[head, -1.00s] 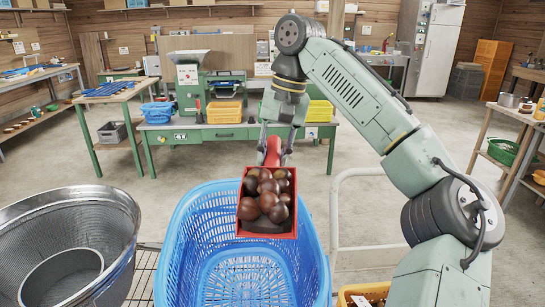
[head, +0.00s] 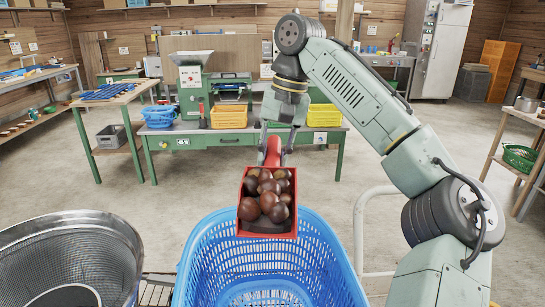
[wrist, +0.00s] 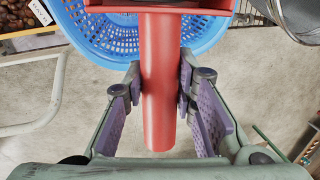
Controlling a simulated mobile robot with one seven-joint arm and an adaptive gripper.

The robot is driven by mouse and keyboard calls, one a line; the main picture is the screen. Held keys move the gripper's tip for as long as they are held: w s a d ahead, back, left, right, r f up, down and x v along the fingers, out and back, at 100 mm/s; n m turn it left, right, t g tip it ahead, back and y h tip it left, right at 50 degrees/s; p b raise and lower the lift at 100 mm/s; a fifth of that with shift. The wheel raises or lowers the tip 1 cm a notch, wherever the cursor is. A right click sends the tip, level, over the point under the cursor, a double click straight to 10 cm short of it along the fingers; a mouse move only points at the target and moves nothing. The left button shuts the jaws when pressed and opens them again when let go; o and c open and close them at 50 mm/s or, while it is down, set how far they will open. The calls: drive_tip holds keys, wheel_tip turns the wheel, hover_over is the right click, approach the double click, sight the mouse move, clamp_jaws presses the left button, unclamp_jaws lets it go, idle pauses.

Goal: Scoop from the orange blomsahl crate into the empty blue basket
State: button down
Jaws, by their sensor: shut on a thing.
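My gripper (head: 275,148) is shut on the handle of a red scoop (head: 239,225); in the wrist view the fingers flank the red handle (wrist: 160,85). The scoop is filled with dark brown chestnuts (head: 266,192) and looks roughly level. It is over the far end of the blue basket (head: 325,262), around its far rim in the head view. The visible inside of the basket is empty; its near end is cut off.
A steel mesh basin (head: 120,240) stands left of the basket, close to it. A pale tubular rail (head: 362,235) is on the right. Beyond is open concrete floor, then a green workbench (head: 235,139) with small baskets and a machine.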

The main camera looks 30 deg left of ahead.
sight(270, 163)
drive_tip(key=shift+s, duration=0.1)
idle(0.3)
drive_tip(key=b, duration=0.2)
drive_tip(key=shift+s+d+f+t+b, duration=0.2)
drive_tip(key=shift+s+f+t+b, duration=0.05)
drive_tip(key=shift+f+t+b, duration=0.15)
drive_tip(key=shift+s+d+f+t+y+b, duration=0.2)
drive_tip(key=shift+t+y+b, duration=0.3)
drive_tip(key=shift+b, duration=0.55)
drive_tip(key=shift+s+r+b, duration=0.15)
drive_tip(key=shift+r+b, duration=0.05)
drive_tip(key=shift+b, duration=0.15)
drive_tip(key=s+r+t+b, duration=0.1)
drive_tip(key=d+r+t+y+b, duration=0.1)
drive_tip(key=s+r+t+b, duration=0.1)
drive_tip(key=shift+s+d+r+n+y+b, duration=0.15)
drive_tip(key=shift+s+d+n+y+b, duration=0.15)
drive_tip(key=shift+y+b, duration=0.1)
drive_tip(key=shift+s+d+r+t+y+b, duration=0.4)
drive_tip(key=shift+s+r+t+b, duration=0.25)
drive_tip(key=shift+b, duration=0.25)
drive_tip(key=s+d+r+t+y+b, duration=0.3)
drive_tip(key=s+d+r+t+b, duration=0.1)
drive_tip(key=s+b, duration=0.2)
drive_tip(key=shift+s+r+n+b, duration=0.4)
drive_tip(key=shift+b, duration=0.05)
